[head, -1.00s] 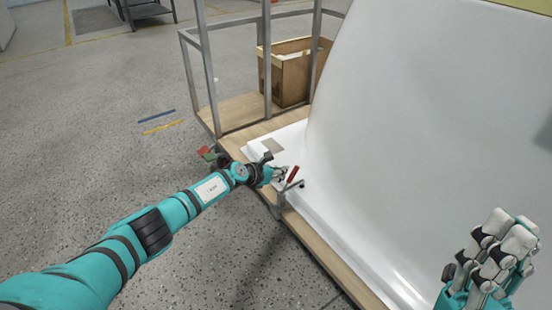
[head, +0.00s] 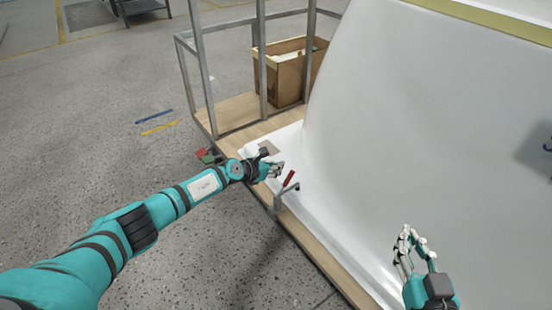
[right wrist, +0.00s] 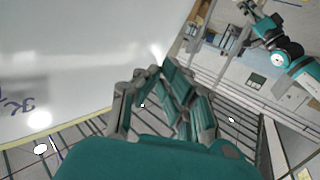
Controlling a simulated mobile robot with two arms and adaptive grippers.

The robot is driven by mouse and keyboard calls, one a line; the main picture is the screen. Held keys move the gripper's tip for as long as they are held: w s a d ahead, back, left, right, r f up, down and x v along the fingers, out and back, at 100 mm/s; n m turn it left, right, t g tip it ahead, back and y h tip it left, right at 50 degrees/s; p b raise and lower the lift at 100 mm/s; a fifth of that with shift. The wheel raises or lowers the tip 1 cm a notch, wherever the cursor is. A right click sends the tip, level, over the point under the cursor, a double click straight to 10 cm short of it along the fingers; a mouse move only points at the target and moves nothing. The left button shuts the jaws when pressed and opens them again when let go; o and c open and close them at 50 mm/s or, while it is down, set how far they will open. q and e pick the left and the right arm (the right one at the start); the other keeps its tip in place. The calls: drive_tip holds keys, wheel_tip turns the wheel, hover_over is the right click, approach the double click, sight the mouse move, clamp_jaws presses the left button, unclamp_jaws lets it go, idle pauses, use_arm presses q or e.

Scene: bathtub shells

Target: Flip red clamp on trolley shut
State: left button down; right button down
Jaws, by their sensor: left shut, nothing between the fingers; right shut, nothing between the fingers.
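The red clamp (head: 289,178) sits at the near edge of the wooden trolley (head: 318,255), beside the white bathtub shell (head: 420,110). Its red handle stands up at a slant above a grey metal bracket. My left gripper (head: 281,170) is shut and empty, just left of the red handle; whether they touch I cannot tell. My right gripper (head: 412,232) is in front of the white shell at the lower right, away from the clamp. It is shut and empty; its fingers also show in the right wrist view (right wrist: 163,85).
A cardboard box (head: 283,72) stands on the trolley's far end inside a grey metal frame (head: 205,75). A red and green item (head: 208,155) is at the trolley's left corner. The grey floor (head: 80,180) to the left is open.

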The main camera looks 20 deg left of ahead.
drive_tip(key=s+d+f+g+h+p, duration=0.2)
drive_tip(key=s+f+g, duration=0.4)
drive_tip(key=f, duration=0.4)
drive_tip(key=shift+s+d+g, duration=0.15)
drive_tip(key=shift+d+g, duration=0.45)
